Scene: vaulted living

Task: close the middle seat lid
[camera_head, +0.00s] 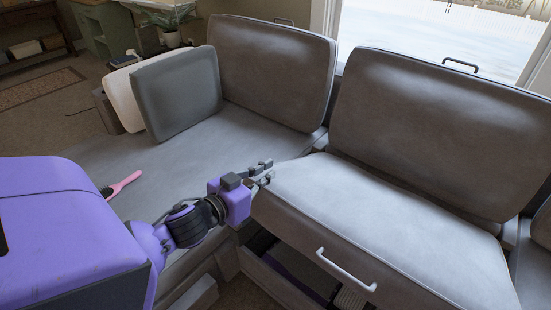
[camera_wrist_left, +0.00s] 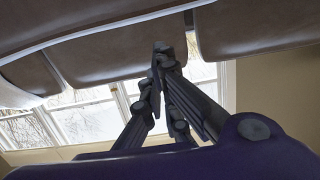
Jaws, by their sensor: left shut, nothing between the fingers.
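The middle seat lid (camera_head: 375,225) is a grey padded seat cushion with a white bar handle (camera_head: 346,270) on its front edge. Its front is raised above an open storage compartment (camera_head: 285,280), where some contents show in the dark. My left gripper (camera_head: 265,172) is shut and empty at the lid's left rear side, just above or against its edge; I cannot tell whether it touches. In the left wrist view the shut fingers (camera_wrist_left: 163,55) point up towards grey cushions. My right gripper is not in view.
The left seat (camera_head: 180,165) lies flat, with a pink brush (camera_head: 121,185) and a grey pillow (camera_head: 178,92) on it. Two backrests (camera_head: 270,70) stand behind. A window (camera_head: 440,30) is beyond. Floor shows at the front.

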